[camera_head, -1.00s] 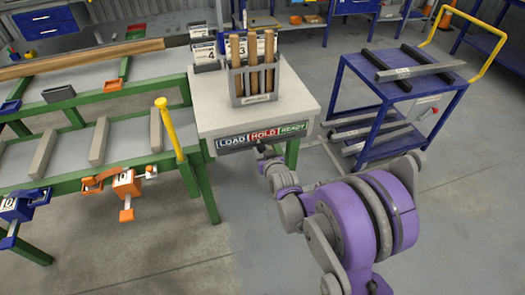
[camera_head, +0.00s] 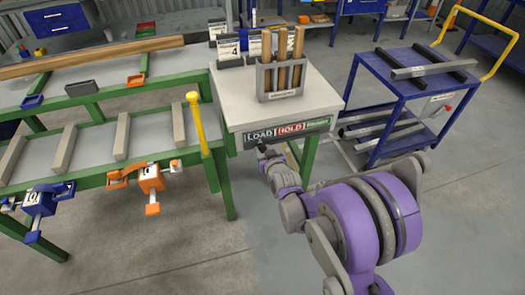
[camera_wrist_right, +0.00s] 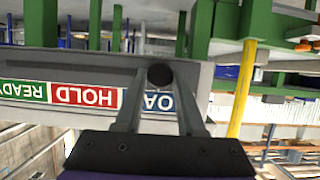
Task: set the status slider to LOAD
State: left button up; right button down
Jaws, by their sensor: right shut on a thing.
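The status strip (camera_head: 292,131) runs along the front edge of the pale table, with LOAD at left, HOLD in the middle and READY at right. The wrist view shows the strip (camera_wrist_right: 85,97) upside down, beside a dark slot. A round dark slider knob (camera_wrist_right: 160,75) sits at the LOAD section. My right gripper (camera_head: 262,151) is below LOAD in the head view. In the wrist view its fingers (camera_wrist_right: 161,80) are shut on the knob and partly cover the LOAD lettering. My left gripper is not in view.
A grey holder (camera_head: 282,80) with wooden rods stands on the pale table (camera_head: 237,101). A green runout frame (camera_head: 100,175) with a yellow post (camera_head: 198,124) adjoins at left. A blue trolley (camera_head: 405,85) stands at right. Floor in front is clear.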

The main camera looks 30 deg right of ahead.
jog(key=shift+a, duration=0.15)
jog(key=c, duration=0.5)
grip_release()
jog(key=shift+a, duration=0.1)
jog(key=shift+s+r, duration=0.1)
jog(key=p+v, duration=0.1)
jog(key=v, duration=0.9)
jog(key=shift+s+p, duration=0.3)
